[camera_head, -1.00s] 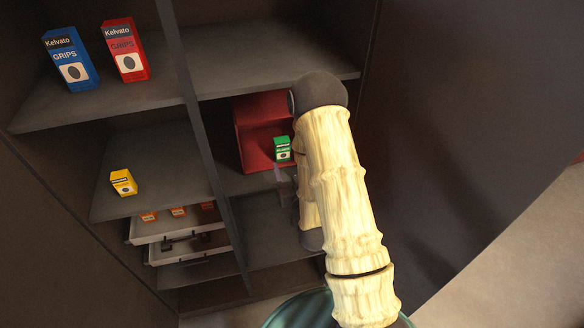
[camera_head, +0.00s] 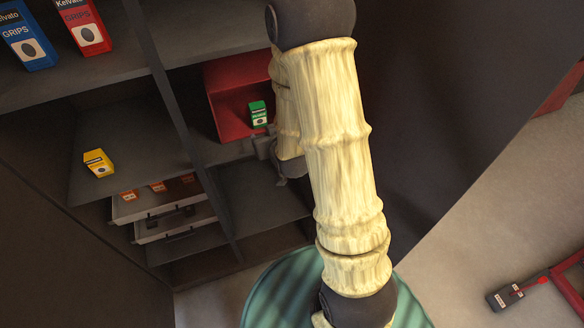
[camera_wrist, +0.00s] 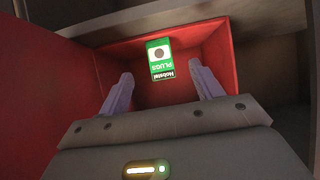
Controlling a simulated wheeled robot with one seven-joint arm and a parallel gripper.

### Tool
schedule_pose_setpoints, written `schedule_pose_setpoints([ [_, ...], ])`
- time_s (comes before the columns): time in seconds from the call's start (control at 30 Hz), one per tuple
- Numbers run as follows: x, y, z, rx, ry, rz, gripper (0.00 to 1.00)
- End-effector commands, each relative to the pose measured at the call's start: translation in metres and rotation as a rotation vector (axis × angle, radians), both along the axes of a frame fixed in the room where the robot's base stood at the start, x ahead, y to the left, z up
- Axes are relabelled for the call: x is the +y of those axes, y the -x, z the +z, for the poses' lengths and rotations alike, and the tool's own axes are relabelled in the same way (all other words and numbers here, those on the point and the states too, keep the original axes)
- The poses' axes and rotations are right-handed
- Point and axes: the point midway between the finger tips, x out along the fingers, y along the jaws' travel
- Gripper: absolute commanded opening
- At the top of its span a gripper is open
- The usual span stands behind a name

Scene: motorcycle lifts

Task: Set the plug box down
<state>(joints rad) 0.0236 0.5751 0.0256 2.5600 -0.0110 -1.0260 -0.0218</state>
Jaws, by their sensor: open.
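The plug box is a small green and white box labelled PLUGS (camera_wrist: 161,60). It stands in a red open bin (camera_head: 228,112) on a shelf of the cabinet. It also shows in the head view (camera_head: 258,114), just left of my arm. In the wrist view my gripper (camera_wrist: 160,88) is open, with its two purple-grey fingers apart on either side of the box's line. The box is beyond the fingertips, and the fingers do not appear to touch it. The red bin's wall and rim (camera_wrist: 45,95) show around the box. In the head view my arm hides most of the gripper.
A yellow box (camera_head: 98,163) stands on the left shelf. Blue (camera_head: 24,38) and red (camera_head: 84,28) grips boxes stand on the upper shelf. Drawers with small orange boxes (camera_head: 150,200) sit below. A dark cabinet divider (camera_head: 185,130) separates the columns.

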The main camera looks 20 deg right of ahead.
Motion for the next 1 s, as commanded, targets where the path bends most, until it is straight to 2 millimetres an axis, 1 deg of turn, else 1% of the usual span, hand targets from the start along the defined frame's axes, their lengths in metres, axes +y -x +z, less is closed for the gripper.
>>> schedule_pose_setpoints([
  [0.03, 0.000, 0.005, 0.006, 0.042, 0.002, 0.000, 0.65],
  [0.17, -0.001, 0.023, 0.011, 0.177, 0.004, -0.002, 0.65],
  [0.37, -0.002, 0.063, 0.024, 0.385, 0.006, -0.007, 0.65],
  [0.7, -0.002, 0.150, 0.054, 0.723, 0.004, -0.019, 0.65],
  [0.83, -0.002, 0.168, 0.060, 0.789, 0.004, -0.020, 0.65],
  [1.0, -0.002, 0.172, 0.060, 0.804, 0.003, -0.021, 0.65],
])
